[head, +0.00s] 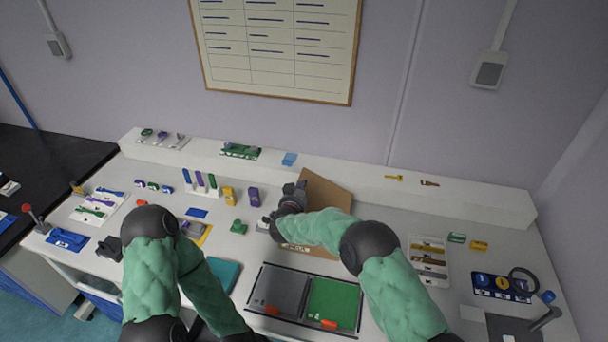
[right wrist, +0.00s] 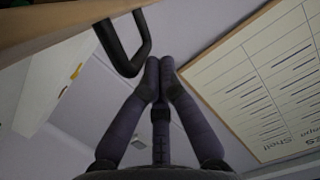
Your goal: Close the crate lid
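The crate (head: 318,252) is brown and stands at the middle of the bench, mostly hidden behind my right forearm. Its brown lid (head: 328,190) stands raised and tilted at the back. My right gripper (head: 293,190) is at the left edge of the lid. In the right wrist view the lid (right wrist: 60,22) shows as a brown panel at top left with a black handle (right wrist: 122,52). The right fingertips (right wrist: 159,65) are together beside the handle, with nothing visible between them. My left arm is folded at lower left; its gripper is not visible.
A tray with grey and green (head: 334,304) panels lies in front of the crate. Purple and yellow blocks (head: 228,196) stand to its left. A white ledge (head: 450,202) runs along the wall behind. A card with brown strips (head: 429,262) lies to the right.

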